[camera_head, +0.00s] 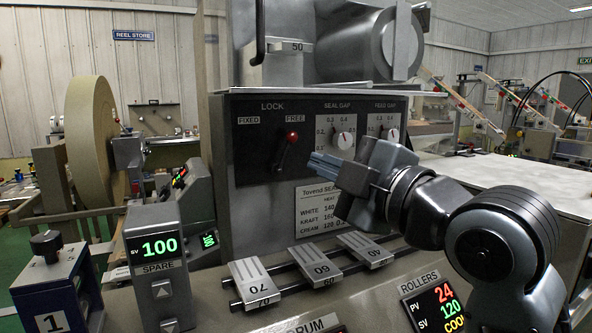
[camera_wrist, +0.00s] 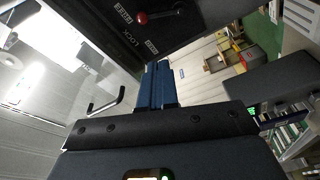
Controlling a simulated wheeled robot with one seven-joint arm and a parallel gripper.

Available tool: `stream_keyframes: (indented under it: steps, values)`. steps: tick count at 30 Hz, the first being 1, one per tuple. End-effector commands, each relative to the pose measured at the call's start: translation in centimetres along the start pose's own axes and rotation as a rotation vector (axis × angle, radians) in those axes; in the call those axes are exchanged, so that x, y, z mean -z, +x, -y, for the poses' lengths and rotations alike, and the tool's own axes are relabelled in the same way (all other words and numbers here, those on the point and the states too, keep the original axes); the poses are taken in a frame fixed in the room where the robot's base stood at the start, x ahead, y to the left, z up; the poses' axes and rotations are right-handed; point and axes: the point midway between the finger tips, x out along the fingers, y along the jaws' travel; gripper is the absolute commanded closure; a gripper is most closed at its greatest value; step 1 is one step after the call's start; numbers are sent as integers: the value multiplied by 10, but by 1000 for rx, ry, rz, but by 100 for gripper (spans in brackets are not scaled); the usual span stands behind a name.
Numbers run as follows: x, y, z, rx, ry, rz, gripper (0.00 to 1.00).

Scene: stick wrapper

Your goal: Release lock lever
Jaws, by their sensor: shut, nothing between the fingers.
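The lock lever (camera_head: 285,152) is a dark handle with a red knob on the black LOCK panel. It tilts up and to the right, its knob just below the FREE label; the FIXED label is to the left. In the wrist view the lever (camera_wrist: 158,15) shows at the top, beyond my fingertips. My gripper (camera_head: 314,166) is shut and empty, its blue fingers pointing left, to the right of the lever and a little below its knob. In the wrist view the closed fingers (camera_wrist: 158,70) appear apart from the lever.
SEAL GAP (camera_head: 343,140) and FEED GAP (camera_head: 391,134) dials sit right of the lever, partly close behind my arm. Numbered sliding plates (camera_head: 316,268) lie below. A SPARE display box (camera_head: 158,265) stands at the lower left. A large paper reel (camera_head: 92,150) is farther left.

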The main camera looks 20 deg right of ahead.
Motion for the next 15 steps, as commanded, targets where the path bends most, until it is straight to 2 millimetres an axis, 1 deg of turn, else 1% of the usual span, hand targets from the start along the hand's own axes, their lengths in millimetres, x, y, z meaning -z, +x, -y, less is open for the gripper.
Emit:
stream_keyframes:
  steps: [1, 4, 5, 6, 15]
  values:
    - [-1, 1, 4, -5, -3, -2, 100]
    - [0, 4, 3, -10, 0, 1, 100]
    - [2, 12, -3, -6, 3, 2, 100]
    - [3, 21, -4, -3, 4, 3, 100]
    - [2, 79, -4, -4, 3, 4, 100]
